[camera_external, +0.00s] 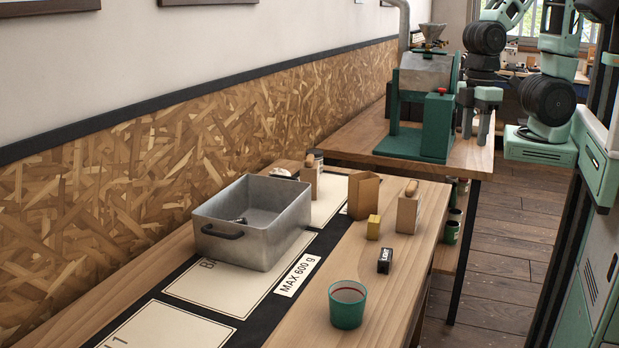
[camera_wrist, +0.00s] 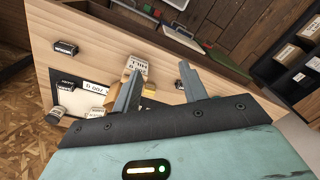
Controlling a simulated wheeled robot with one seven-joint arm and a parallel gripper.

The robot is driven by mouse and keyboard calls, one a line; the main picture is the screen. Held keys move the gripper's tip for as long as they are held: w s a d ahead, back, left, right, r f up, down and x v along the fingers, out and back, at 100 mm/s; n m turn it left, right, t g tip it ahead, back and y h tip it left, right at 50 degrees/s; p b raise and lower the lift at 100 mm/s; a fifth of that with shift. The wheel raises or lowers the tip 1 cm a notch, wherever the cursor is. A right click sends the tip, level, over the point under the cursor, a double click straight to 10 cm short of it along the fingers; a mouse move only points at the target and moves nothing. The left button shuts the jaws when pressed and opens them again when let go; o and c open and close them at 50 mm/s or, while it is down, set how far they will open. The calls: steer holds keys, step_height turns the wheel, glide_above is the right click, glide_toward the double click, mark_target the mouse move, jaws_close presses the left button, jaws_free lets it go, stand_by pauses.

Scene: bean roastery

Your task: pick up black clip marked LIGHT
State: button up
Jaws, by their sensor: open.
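The black clip marked LIGHT (camera_external: 385,260) stands on the wooden table in the external view, right of the MAX 600 g card and behind the green cup. Its white lettering faces the camera. My gripper (camera_external: 477,125) is open and empty, with fingers pointing down, high up and well behind the clip in the picture. In the wrist view my two grey fingers (camera_wrist: 160,88) are spread apart. Several small black pieces with pale labels show in the wrist view, but I cannot tell which is the LIGHT clip.
A yellow block (camera_external: 373,227) and a wooden-handled carton (camera_external: 408,212) stand behind the clip. A green cup (camera_external: 347,303) is in front. A grey metal bin (camera_external: 287,240) stands left, on the dark mat. A green machine (camera_external: 425,120) is on the far table.

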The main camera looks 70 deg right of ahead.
steer(key=o, duration=0.9)
